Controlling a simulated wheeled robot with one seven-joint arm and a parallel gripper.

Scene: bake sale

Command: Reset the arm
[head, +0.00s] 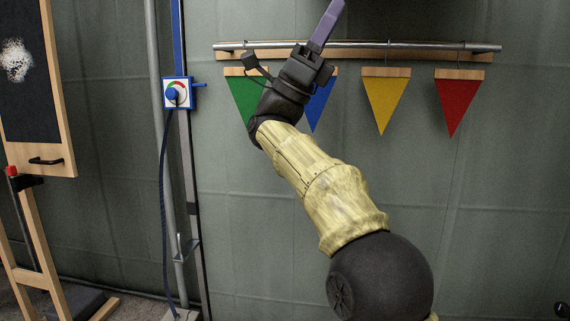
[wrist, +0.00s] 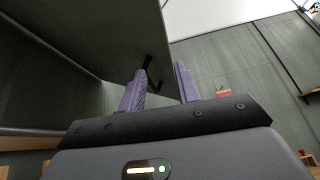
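My gripper (head: 325,25) is raised in front of the wall in the head view, its purple fingers pointing up and slightly right. In the wrist view my gripper (wrist: 160,85) shows two purple fingers standing apart with a gap between them and nothing held. My arm rises from the lower right and leans up to the left, covering parts of the green and blue pennants.
Green (head: 241,95), blue (head: 318,103), yellow (head: 385,102) and red (head: 456,102) pennants hang from a metal rail (head: 430,46). A blue-framed dial box (head: 177,93) is on a post to the left. A blackboard (head: 30,90) stands far left.

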